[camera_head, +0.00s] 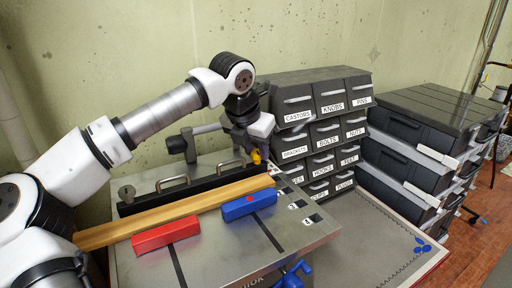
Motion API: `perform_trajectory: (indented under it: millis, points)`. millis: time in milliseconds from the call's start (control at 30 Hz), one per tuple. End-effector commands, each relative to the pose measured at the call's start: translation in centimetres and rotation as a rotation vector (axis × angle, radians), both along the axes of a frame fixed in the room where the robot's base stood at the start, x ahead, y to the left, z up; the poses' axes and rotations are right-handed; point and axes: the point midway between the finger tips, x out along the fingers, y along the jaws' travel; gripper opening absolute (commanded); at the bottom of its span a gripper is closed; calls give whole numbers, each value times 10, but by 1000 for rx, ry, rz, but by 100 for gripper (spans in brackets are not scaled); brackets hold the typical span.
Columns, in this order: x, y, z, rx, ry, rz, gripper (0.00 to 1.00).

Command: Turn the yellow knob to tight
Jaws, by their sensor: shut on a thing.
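The yellow knob (256,157) sits at the right end of the black fence on the metal bench top. My gripper (254,150) comes down over it from above and is shut on it. The fingers and the black wrist hide part of the knob. The knob's markings and its turn position are too small to read.
A wooden board (180,211) lies along the fence. A red block (166,234) and a blue block (249,205) lie in front of it. Labelled drawers (321,108) and stacked dark cases (415,135) stand at the right. A grey mat (365,245) lies nearly bare at lower right.

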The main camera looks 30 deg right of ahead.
Motion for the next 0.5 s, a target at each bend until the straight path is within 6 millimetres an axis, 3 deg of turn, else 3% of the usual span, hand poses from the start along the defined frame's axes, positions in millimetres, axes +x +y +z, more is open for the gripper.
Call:
perform_trajectory:
  millis: [500]
  points:
    - [4, 0, 3, -4, 3, -487, 8]
